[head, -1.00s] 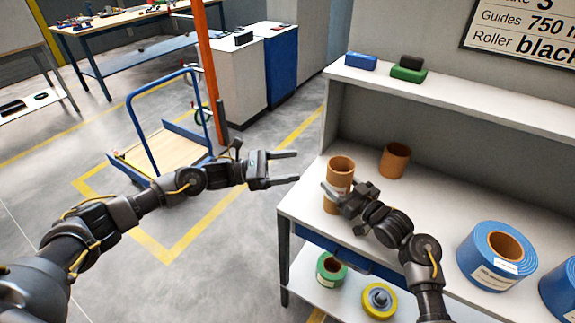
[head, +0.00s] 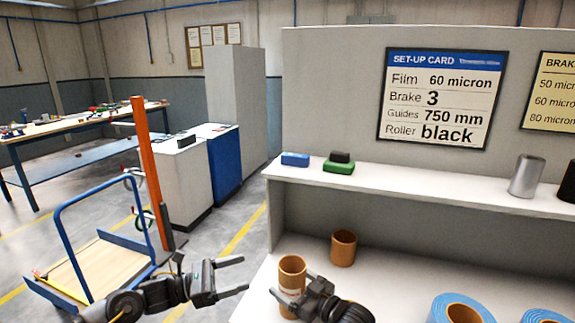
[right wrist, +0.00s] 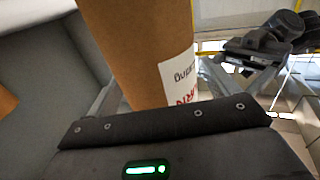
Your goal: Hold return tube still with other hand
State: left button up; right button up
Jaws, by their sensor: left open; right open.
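The tube with a printed white label (head: 292,268) is brown cardboard and stands upright on the bench at its left end. It fills the upper middle of the right wrist view (right wrist: 130,50), label partly turned away. My right gripper (head: 291,286) is open at the tube, its fingers reaching around it; I cannot tell whether they touch it. My left gripper (head: 243,275) is open and empty, left of the tube and apart from it, pointing toward it. It also shows in the right wrist view (right wrist: 250,58).
A second, plain cardboard tube (head: 343,248) stands behind and right. Blue film rolls (head: 440,311) lie at the right. A shelf (head: 420,185) above the bench holds a blue block (head: 295,159), a green block (head: 338,167) and a metal cylinder (head: 527,176). A trolley (head: 95,265) stands left.

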jog(key=v, duration=1.2)
jog(key=shift+w+a, duration=0.1)
